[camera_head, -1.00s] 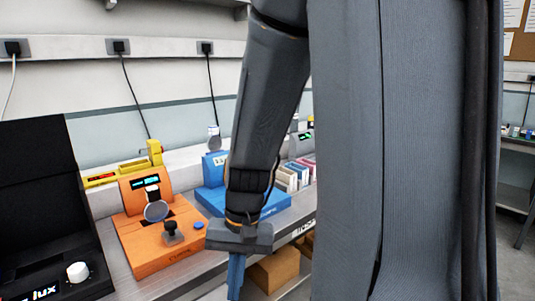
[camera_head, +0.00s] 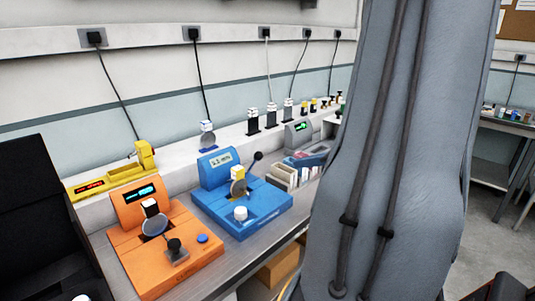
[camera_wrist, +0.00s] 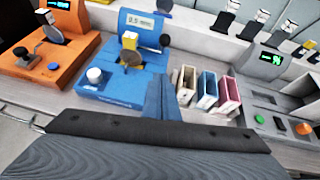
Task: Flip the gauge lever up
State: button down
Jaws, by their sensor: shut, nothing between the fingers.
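The blue gauge (camera_head: 268,206) stands on the bench in the head view, with a small display, a round dial and a white knob on its base. Its lever (camera_head: 258,156) is a dark rod with a black ball end, sloping up and to the right from beside the dial. In the wrist view the gauge (camera_wrist: 113,92) is at centre left, and the lever's black ball (camera_wrist: 165,40) shows right of the dial. My gripper (camera_wrist: 160,80) is shut and empty, its blue fingers overlapping the gauge's right side in that view. I cannot tell whether they touch it. The head view does not show the gripper.
An orange device (camera_head: 180,262) stands left of the gauge. Coloured boxes (camera_wrist: 207,90) stand close on its right, then a grey device (camera_wrist: 265,92). A yellow device (camera_head: 110,180) and several black stands (camera_head: 270,118) are on the back ledge.

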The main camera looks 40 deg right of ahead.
jog(key=shift+d+r, duration=0.1)
jog(key=shift+d, duration=0.1)
jog(key=shift+w, duration=0.1)
jog(key=w+r+p+x, duration=0.1)
jog(key=r+p+x, duration=0.1)
jog(key=x, duration=1)
jog(key=shift+w+a+p, duration=0.2)
jog(key=shift+w+p, duration=0.2)
jog(key=shift+p, duration=0.5)
jog(key=shift+w+r, duration=0.1)
jog(key=shift+r, duration=0.05)
